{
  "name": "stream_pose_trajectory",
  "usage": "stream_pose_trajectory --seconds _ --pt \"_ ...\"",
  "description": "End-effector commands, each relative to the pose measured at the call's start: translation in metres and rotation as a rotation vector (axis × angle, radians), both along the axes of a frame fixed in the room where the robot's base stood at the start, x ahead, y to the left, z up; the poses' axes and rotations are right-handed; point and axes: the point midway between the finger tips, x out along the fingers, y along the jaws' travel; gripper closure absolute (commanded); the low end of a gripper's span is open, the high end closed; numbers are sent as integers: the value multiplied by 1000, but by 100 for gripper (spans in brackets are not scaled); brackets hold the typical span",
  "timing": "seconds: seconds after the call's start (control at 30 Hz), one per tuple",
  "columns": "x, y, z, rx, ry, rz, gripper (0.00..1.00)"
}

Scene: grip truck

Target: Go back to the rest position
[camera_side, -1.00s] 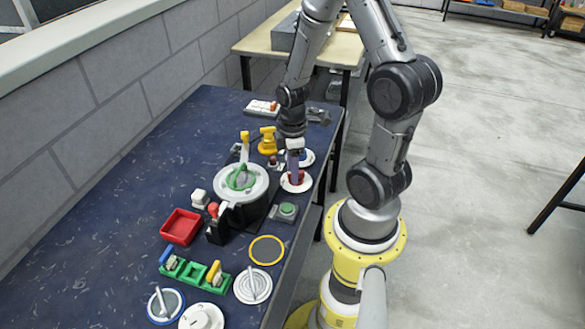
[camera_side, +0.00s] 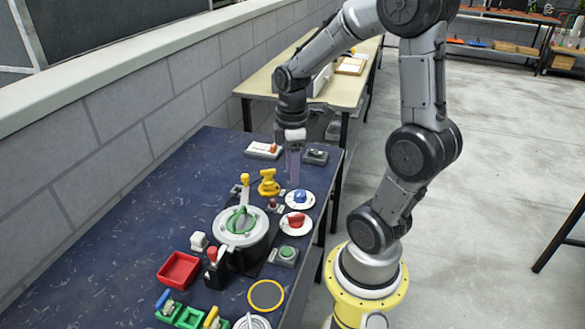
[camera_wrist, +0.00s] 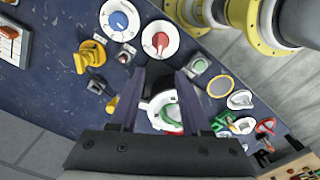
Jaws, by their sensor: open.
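My gripper (camera_side: 293,168) is open and empty. It hangs above the far part of the dark blue table (camera_side: 150,205), with its fingers pointing down. In the wrist view my gripper (camera_wrist: 152,100) has its two fingers apart, with nothing held between them. A round plate with a red knob (camera_side: 296,220) and a round plate with a blue knob (camera_side: 300,197) lie on the table below and to the right of it. They also show in the wrist view as the red knob (camera_wrist: 160,40) and the blue knob (camera_wrist: 120,20), clear of the fingers.
A grey pot-like device with a green handle (camera_side: 240,225) stands mid-table, with a yellow fixture (camera_side: 269,183) behind it. A red tray (camera_side: 180,270), a green button box (camera_side: 287,255) and a yellow ring (camera_side: 266,295) lie nearer. A grey wall runs along the left.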

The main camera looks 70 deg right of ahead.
Motion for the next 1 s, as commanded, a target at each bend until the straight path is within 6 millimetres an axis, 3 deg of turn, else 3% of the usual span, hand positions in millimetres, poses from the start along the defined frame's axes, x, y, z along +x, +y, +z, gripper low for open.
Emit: stream_pose_trajectory --seconds 0.5,0.63,0.73,0.83,1.0 --pt "0 0 2 1 1 1 52" --pt "7 10 9 -14 -22 48 52" --pt "17 32 32 -54 -96 144 52" --pt "16 69 62 -92 -212 206 52" --pt "-13 124 98 -46 -421 51 52"
